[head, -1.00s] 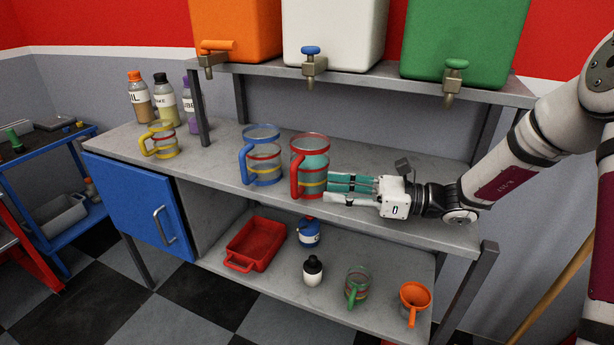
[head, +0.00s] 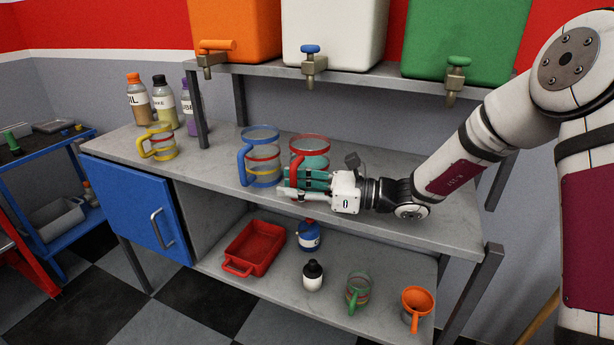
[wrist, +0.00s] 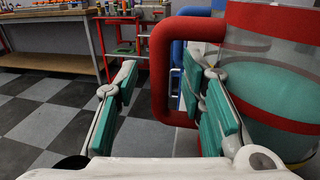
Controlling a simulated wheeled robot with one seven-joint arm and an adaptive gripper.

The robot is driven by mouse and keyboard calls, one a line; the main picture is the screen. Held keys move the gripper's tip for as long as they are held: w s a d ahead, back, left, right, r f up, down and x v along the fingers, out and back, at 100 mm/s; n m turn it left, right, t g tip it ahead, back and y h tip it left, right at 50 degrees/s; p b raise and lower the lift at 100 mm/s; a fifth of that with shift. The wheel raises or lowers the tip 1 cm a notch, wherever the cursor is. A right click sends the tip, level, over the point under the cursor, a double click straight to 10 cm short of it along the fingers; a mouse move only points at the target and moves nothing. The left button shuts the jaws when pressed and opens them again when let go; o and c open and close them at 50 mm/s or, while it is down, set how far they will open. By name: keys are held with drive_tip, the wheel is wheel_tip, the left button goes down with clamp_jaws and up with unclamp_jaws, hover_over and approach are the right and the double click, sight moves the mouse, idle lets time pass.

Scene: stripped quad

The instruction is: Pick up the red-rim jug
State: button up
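The red-rim jug (head: 310,145) stands upright on the counter, clear-walled with a red rim, red handle and teal contents. Its red handle (wrist: 160,75) shows in the wrist view in the gap between my fingers. My gripper (head: 284,183) is open, in front of the jug in the head view, and hides its lower part. In the wrist view the fingers of my gripper (wrist: 159,65) are spread, with the left finger outside the handle and the right finger overlapping the handle's loop. I cannot tell whether either finger touches the handle.
A blue-rim jug (head: 262,165) stands close left of the red one. A yellow-rim jug (head: 158,142) is farther left. Dispenser taps (head: 311,63) hang above the counter (head: 215,165). A red tray (head: 255,246), bottles and a green-handled jug (head: 358,292) are on the lower shelf.

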drive_tip(key=shift+c, duration=0.5)
clamp_jaws()
drive_tip(key=shift+r, duration=0.25)
